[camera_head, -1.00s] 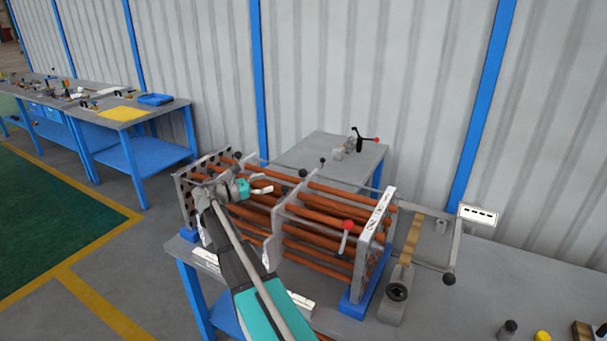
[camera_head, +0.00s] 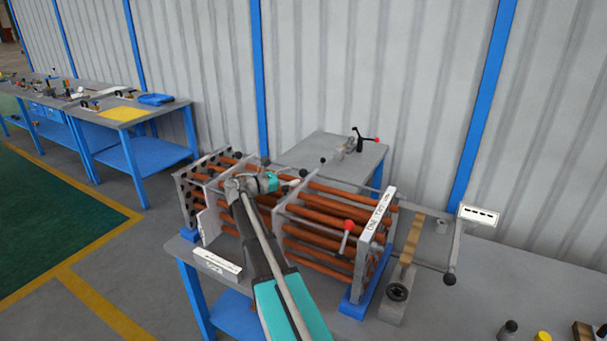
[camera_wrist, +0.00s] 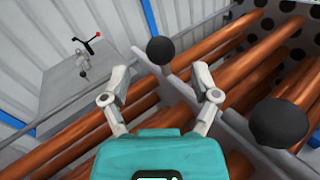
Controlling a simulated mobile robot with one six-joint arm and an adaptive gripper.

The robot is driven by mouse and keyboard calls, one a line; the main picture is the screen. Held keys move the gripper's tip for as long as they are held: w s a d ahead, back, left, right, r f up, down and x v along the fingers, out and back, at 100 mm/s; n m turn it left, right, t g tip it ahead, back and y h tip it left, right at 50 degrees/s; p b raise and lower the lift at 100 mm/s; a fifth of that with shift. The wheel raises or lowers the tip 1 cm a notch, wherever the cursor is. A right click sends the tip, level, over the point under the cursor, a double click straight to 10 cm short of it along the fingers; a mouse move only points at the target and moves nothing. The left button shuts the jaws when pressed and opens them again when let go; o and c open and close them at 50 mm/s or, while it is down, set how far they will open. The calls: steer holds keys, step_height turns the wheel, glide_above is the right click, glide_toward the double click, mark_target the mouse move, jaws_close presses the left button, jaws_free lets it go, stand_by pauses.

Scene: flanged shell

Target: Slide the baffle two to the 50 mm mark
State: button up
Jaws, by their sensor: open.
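A flanged frame holds copper tubes (camera_head: 325,205), with two grey upright baffle plates between its end plates. One baffle (camera_head: 207,212) stands near the left end plate, the other (camera_head: 280,235) near the middle. I cannot read which is baffle two. My gripper (camera_head: 290,181) is open and empty above the tubes, beside the top of the middle baffle. In the wrist view my gripper (camera_wrist: 161,95) has its fingers spread on either side of a grey plate edge (camera_wrist: 190,92). A black knob (camera_wrist: 160,51) lies just beyond the fingertips. The 50 mm mark is not readable.
A larger black knob (camera_wrist: 279,123) is close at the right of the wrist view. A red-knobbed lever (camera_head: 348,226) stands before the right end plate (camera_head: 366,268). A clamp (camera_head: 358,140) sits on the back table.

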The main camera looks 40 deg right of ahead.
mark_target(303, 173)
steer(key=shift+s+d, duration=0.25)
steer(key=shift+d, duration=0.9)
steer(key=shift+s+d, duration=0.25)
steer(key=shift+d, duration=0.9)
jaws_close()
